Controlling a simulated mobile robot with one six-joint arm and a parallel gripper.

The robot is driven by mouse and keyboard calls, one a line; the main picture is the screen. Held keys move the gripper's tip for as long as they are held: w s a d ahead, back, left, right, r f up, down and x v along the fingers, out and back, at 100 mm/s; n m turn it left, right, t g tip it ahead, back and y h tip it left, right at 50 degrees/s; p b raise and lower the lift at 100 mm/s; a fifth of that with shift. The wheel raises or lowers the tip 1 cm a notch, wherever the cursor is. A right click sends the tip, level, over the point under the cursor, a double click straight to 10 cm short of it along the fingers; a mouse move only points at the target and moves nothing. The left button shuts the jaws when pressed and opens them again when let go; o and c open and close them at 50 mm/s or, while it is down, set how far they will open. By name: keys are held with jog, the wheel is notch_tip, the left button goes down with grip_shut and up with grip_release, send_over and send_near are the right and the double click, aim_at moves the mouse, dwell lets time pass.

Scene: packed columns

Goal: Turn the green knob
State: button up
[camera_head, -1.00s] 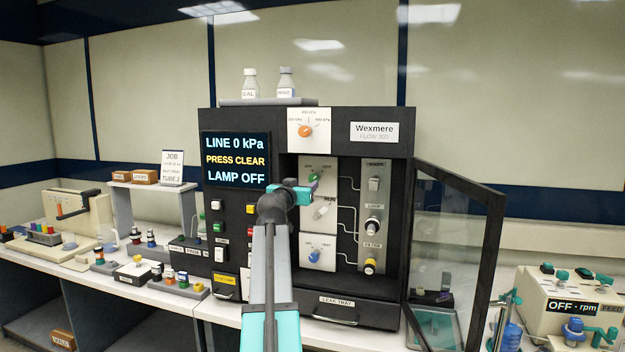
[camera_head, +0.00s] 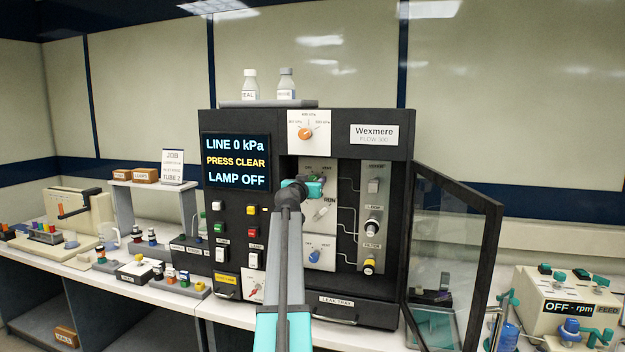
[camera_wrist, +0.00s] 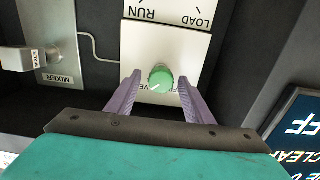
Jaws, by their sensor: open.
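The green knob (camera_wrist: 161,77) sits on a white plate (camera_wrist: 190,52) in the wrist view, which shows the panel upside down. My gripper (camera_wrist: 159,82) is open, with one purple finger on each side of the knob. A gap shows between the knob and each finger; I cannot tell if the tips reach its depth. In the head view my gripper (camera_head: 313,187) is inside the recess of the black Wexmere machine (camera_head: 270,130) and hides the green knob.
The blue knob (camera_head: 314,256) is below my gripper, and a RUN/LOAD lever (camera_head: 321,212) is close by. The mixer knob (camera_head: 373,186) is to the right. The glass door (camera_head: 450,260) stands open at right. The screen (camera_head: 236,160) reads LINE 0 kPa, PRESS CLEAR, LAMP OFF.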

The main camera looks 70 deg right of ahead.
jog(key=shift+d, duration=0.85)
